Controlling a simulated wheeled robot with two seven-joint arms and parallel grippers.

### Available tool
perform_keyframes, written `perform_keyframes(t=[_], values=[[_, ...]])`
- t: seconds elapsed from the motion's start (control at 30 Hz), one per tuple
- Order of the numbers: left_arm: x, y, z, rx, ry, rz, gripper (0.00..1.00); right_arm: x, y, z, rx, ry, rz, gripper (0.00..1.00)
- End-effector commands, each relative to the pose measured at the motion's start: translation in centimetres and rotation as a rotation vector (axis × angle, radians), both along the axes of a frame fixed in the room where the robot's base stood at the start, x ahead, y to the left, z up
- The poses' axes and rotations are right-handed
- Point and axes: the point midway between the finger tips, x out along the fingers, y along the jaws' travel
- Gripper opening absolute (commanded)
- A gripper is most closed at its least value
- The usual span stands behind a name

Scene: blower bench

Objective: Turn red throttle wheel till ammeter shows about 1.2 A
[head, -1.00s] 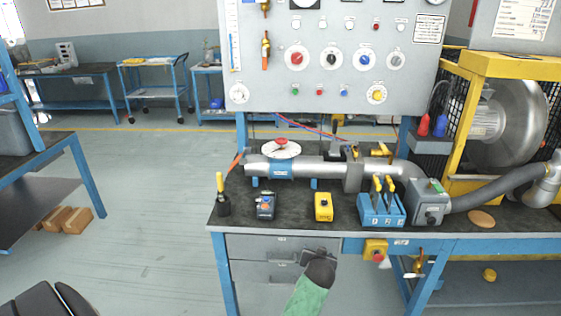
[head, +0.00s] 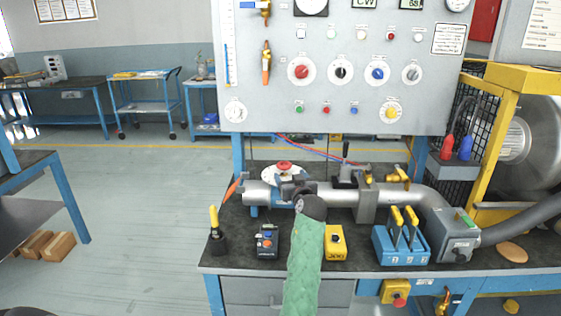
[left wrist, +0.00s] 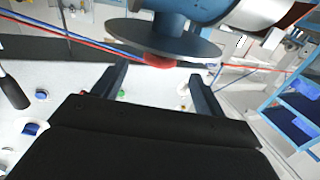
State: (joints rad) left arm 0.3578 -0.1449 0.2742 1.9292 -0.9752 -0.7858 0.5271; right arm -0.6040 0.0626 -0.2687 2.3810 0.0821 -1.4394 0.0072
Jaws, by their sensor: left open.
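The red throttle wheel (head: 284,165) sits on a pale round disc on top of the grey pipe. My left gripper (head: 298,188) is open just in front of it, at the end of my green-sleeved arm, and hides part of the pipe and disc. In the left wrist view the picture is upside down; the red wheel (left wrist: 148,60) shows beyond the spread fingers (left wrist: 160,88), with no contact visible. Dial gauges (head: 311,5) are cut off at the panel's top. I cannot tell which is the ammeter or read it. My right gripper is not seen.
The grey panel (head: 340,110) with knobs stands behind the pipe. On the bench are a black-and-yellow tool holder (head: 217,240), a dark button box (head: 267,241), a yellow box (head: 335,243) and a blue lever box (head: 402,244). Red and blue hoses pass behind the wheel.

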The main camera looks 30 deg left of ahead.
Motion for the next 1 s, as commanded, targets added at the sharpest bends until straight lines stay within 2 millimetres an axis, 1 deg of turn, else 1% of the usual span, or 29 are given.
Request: perform_keyframes(t=[0.17, 0.27, 0.5, 0.6, 0.77, 1.0], values=[[1.0, 1.2, 0.4, 0.005, -0.007, 0.004, 0.72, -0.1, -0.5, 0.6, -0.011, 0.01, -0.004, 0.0], [1.9, 2.3, 0.5, 0.006, -0.005, 0.005, 0.72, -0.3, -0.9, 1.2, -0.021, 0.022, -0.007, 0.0], [4.1, 4.8, 0.4, 0.004, -0.005, 0.004, 0.72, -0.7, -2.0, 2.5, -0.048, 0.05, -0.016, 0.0], [4.7, 5.4, 0.3, 0.003, -0.005, 0.003, 0.72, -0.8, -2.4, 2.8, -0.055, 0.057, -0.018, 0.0], [5.1, 5.9, 0.2, 0.003, -0.005, 0.003, 0.72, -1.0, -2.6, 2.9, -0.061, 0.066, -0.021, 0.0], [5.2, 6.0, 0.2, 0.003, -0.005, 0.003, 0.72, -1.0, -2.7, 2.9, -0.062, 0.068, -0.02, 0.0]])
